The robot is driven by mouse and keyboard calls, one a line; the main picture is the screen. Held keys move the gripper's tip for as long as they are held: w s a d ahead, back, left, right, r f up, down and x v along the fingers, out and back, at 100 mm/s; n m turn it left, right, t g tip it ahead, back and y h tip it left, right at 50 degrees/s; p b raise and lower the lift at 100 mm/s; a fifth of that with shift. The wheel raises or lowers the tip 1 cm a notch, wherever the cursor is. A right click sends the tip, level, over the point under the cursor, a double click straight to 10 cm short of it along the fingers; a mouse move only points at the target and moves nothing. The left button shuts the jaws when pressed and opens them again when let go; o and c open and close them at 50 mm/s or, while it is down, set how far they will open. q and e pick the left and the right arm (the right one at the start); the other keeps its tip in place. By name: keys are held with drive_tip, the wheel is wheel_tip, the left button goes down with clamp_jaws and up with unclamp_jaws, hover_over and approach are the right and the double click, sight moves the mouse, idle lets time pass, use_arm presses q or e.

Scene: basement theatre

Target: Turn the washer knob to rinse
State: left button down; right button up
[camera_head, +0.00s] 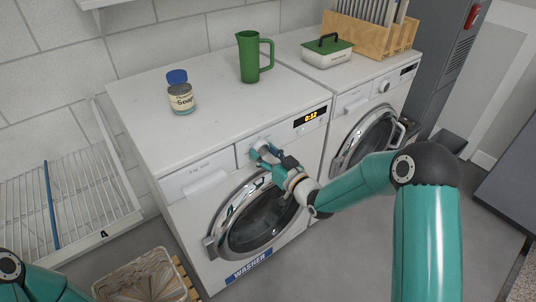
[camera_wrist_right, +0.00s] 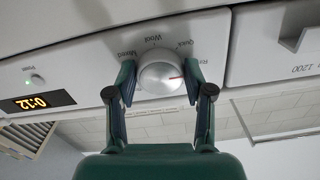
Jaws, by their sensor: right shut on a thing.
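The washer (camera_head: 185,205) is the white front-loader with a blue "WASHER" label. Its silver round knob (camera_wrist_right: 158,70) sits on the control panel with a red mark at its right side in the wrist view. Labels around it include Mixed, Wool and Quick; one more at the right is partly hidden by a finger and hard to read. My right gripper (camera_wrist_right: 160,84) has a finger on each side of the knob and is shut on it. In the head view the right gripper (camera_head: 265,158) largely covers the knob. Of my left arm only a part shows at lower left; its gripper is out of view.
The washer display (camera_head: 311,116) reads 0:12. A soap jar (camera_head: 180,97) and a green jug (camera_head: 249,60) stand on top. A second machine (camera_head: 350,103) stands to the right, bearing a green-lidded box (camera_head: 327,52). A wicker basket (camera_head: 140,278) and a wire rack (camera_head: 65,200) are at left.

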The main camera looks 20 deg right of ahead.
drive_tip(key=o, duration=1.2)
drive_tip(key=shift+d, duration=0.1)
drive_tip(key=shift+c, duration=0.2)
drive_tip(key=shift+s, duration=0.15)
drive_tip(key=v, duration=1.1)
drive_tip(key=shift+s+d, duration=0.15)
drive_tip(key=shift+s, duration=0.15)
